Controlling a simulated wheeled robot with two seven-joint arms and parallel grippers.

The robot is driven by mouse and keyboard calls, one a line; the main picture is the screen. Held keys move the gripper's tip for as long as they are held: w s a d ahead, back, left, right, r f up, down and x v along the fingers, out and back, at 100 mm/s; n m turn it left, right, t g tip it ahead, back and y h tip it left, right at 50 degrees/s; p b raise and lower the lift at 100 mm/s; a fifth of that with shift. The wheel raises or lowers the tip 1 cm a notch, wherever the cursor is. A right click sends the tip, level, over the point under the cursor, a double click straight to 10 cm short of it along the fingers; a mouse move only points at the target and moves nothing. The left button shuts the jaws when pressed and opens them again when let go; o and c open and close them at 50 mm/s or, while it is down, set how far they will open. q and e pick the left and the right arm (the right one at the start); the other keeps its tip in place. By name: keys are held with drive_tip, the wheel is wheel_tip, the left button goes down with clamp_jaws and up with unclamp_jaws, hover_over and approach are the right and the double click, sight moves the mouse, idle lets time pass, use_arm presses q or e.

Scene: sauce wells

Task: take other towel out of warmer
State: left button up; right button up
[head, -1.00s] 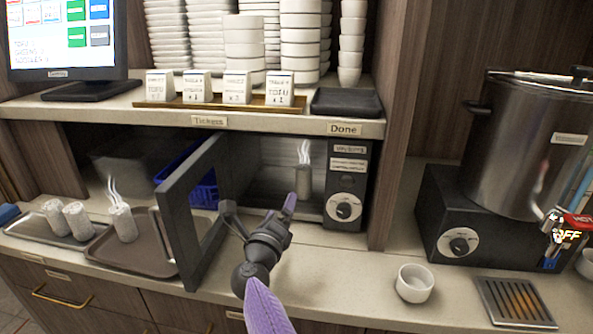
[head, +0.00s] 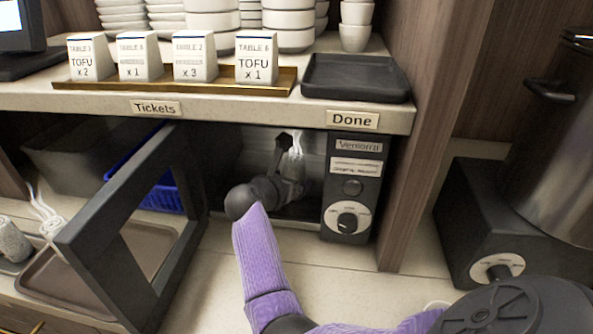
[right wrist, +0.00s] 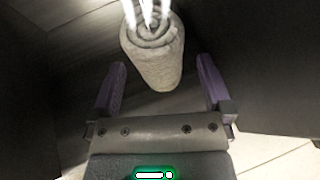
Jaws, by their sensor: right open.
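A rolled, steaming grey-white towel (right wrist: 152,50) stands inside the warmer, just ahead of and between my right gripper's fingers in the right wrist view. My right gripper (right wrist: 160,85) is open, with one finger on each side and a gap to the towel. In the head view my right gripper (head: 287,170) reaches into the warmer (head: 350,190) and hides most of the towel; only its steam shows clearly. The warmer's door (head: 75,240) stands open to the left. My left gripper is not in view.
A brown tray (head: 35,285) and a towel roll (head: 12,240) lie at the left. A blue basket (head: 165,195) sits behind the door. A shelf with ticket cards (head: 195,57) and a black tray (head: 355,75) overhangs the warmer. A big pot stands at the right.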

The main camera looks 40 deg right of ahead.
drive_tip(key=shift+x, duration=1.1)
drive_tip(key=shift+s+a+r, duration=0.1)
drive_tip(key=shift+a+r, duration=0.05)
drive_tip(key=shift+a, duration=0.25)
drive_tip(key=shift+c, duration=0.3)
drive_tip(key=shift+s+a, duration=0.1)
drive_tip(key=shift+c, duration=1.1)
drive_tip(key=c, duration=0.9)
drive_tip(key=shift+r, duration=0.1)
